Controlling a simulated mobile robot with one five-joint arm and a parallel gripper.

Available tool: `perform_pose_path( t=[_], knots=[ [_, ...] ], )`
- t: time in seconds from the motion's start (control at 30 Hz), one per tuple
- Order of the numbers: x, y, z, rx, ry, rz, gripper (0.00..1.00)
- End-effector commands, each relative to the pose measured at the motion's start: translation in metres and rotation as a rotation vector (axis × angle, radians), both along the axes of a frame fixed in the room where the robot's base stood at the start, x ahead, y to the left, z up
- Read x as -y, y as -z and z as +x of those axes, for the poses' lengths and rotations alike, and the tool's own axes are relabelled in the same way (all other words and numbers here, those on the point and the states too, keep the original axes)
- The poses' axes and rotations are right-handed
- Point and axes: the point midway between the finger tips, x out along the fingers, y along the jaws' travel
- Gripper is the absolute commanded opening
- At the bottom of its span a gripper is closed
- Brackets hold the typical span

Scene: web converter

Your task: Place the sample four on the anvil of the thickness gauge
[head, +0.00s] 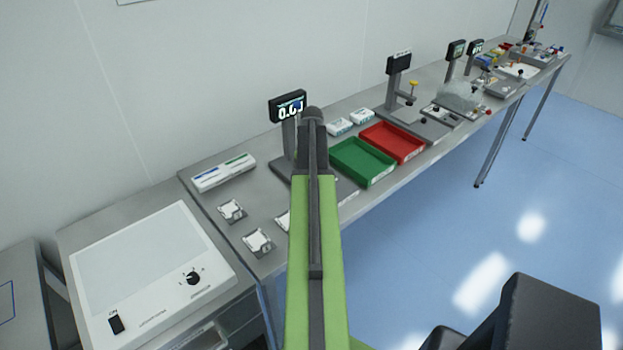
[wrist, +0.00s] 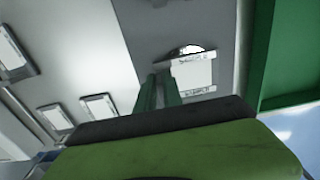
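The thickness gauge (head: 287,106) stands at the wall side of the bench with its display lit; my arm covers part of it in the head view. Its anvil is not clear to see there. In the wrist view my gripper (wrist: 158,86) shows two dark green fingers close together, with a narrow gap between them. A white card with the printed word sample (wrist: 193,73) lies just beyond and right of the fingertips, over a grey base (wrist: 215,20). I cannot read its number, nor tell whether the fingers grip it.
Other samples (head: 231,211) (head: 258,241) lie on the bench left of my arm. A green tray (head: 362,161) and a red tray (head: 392,141) stand to the right. A white box (head: 224,172) and a light panel (head: 145,262) are at left. More instruments stand farther along.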

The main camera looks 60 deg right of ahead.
Motion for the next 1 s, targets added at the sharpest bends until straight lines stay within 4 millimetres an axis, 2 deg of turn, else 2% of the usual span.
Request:
perform_pose_path(
  t=[0.03, 0.13, 0.43, 0.57, 0.77, 1.0],
  knots=[
    [0.000, -0.001, 0.000, 0.000, 0.000, 0.000, 0.19],
    [0.000, -0.001, 0.000, 0.000, 0.000, 0.000, 0.30],
    [0.000, -0.002, -0.001, 0.000, 0.001, 0.000, 0.30],
    [0.001, -0.010, -0.001, 0.000, 0.001, 0.000, 0.30],
    [0.001, -0.043, -0.001, 0.000, 0.001, 0.000, 0.30],
    [0.001, -0.097, -0.001, 0.000, 0.002, 0.000, 0.30]
  ],
)
